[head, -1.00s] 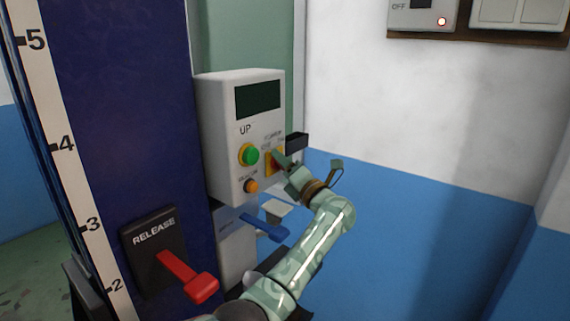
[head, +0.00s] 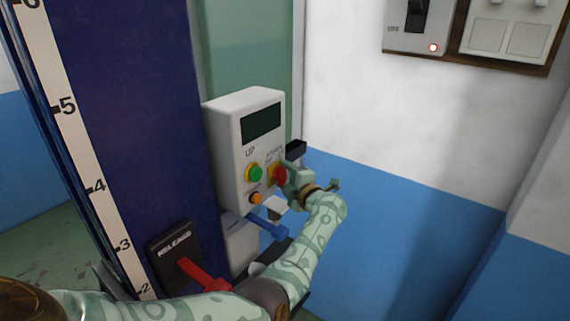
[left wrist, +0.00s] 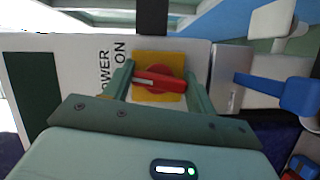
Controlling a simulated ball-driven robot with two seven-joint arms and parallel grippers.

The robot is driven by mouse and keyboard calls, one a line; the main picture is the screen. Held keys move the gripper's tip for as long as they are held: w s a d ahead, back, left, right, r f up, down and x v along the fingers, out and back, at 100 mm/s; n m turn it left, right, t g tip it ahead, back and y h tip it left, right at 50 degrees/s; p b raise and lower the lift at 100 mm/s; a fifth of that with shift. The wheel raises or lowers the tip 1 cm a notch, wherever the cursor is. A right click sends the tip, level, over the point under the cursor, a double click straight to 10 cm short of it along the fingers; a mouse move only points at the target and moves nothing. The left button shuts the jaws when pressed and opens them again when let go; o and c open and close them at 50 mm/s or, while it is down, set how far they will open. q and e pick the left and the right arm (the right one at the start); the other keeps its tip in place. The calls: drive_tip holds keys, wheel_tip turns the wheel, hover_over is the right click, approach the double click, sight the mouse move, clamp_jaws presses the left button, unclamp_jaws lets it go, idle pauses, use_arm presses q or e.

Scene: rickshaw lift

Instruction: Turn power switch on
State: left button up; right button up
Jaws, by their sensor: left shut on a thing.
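The power switch is a red knob (head: 278,175) on a yellow plate at the right edge of a white control box (head: 225,135). In the left wrist view the red knob (left wrist: 160,80) has a white line along its handle, which lies level in the picture beside the lettering "POWER ON". My left gripper (head: 287,177) is at the knob, with its two fingers on either side of it in the wrist view (left wrist: 159,90), and is shut on it. My right gripper is in neither view.
A green UP button (head: 255,173) and an orange button (head: 255,198) sit left of the knob. A blue lever (head: 270,228) and a red release lever (head: 200,275) stick out below. A wall switch box (head: 418,25) hangs at upper right.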

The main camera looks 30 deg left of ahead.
use_arm(q)
drive_tip(key=m+g+p, duration=0.1)
drive_tip(key=m+p, duration=0.1)
drive_tip(key=shift+r+m+h+p, duration=0.1)
drive_tip(key=shift+m+h+p, duration=0.25)
drive_tip(key=shift+m+h, duration=0.05)
drive_tip(key=shift+m+g+h+p, duration=0.3)
drive_tip(key=shift+m+g+p, duration=0.25)
drive_tip(key=shift+m, duration=0.35)
drive_tip(key=o, duration=1)
